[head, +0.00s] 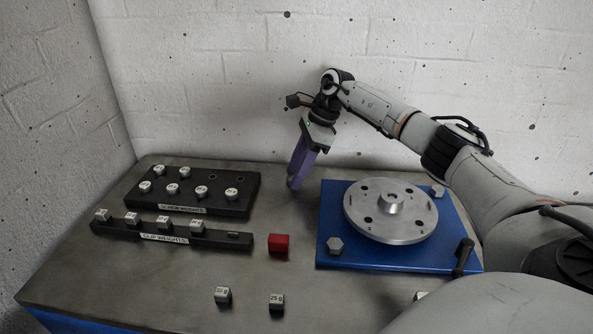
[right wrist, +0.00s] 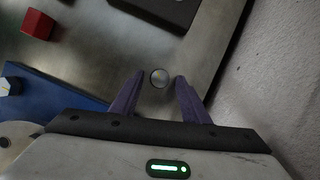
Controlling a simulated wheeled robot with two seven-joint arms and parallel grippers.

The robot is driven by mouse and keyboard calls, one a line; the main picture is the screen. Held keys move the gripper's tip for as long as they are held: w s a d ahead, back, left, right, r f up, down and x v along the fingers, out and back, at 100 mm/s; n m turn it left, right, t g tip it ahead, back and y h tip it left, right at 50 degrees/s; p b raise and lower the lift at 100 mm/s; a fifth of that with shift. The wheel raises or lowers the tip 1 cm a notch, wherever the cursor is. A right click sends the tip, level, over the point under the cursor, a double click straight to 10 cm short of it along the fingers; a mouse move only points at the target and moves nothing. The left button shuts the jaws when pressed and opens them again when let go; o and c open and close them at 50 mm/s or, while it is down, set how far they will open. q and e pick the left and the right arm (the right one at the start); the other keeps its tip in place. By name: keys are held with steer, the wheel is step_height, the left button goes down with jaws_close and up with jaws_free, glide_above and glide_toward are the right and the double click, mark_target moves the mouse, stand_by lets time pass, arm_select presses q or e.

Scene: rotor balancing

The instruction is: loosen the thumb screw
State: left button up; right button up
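The rotor is a grey metal disc (head: 391,209) with a raised hub, lying on a blue base plate (head: 333,200). A grey six-sided knob (head: 335,245) stands at the plate's front left corner; it also shows in the right wrist view (right wrist: 6,86). Another knob (head: 438,191) stands at the back right. I cannot tell which part is the thumb screw. My right gripper (head: 293,183), with purple fingers, points down left of the plate. In the right wrist view its fingers (right wrist: 159,78) are apart, with a small round silver piece (right wrist: 160,78) between their tips. My left gripper is out of view.
A black screw-weights block (head: 193,207) and a clip-weights rail (head: 110,232) stand at left. Two small weights (head: 223,295) (head: 276,302) lie in front. A black lever (head: 463,257) stands at the plate's right. A wall is behind.

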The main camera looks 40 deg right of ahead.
steer(key=shift+r, duration=0.1)
steer(key=v, duration=1)
steer(key=shift+d, duration=0.1)
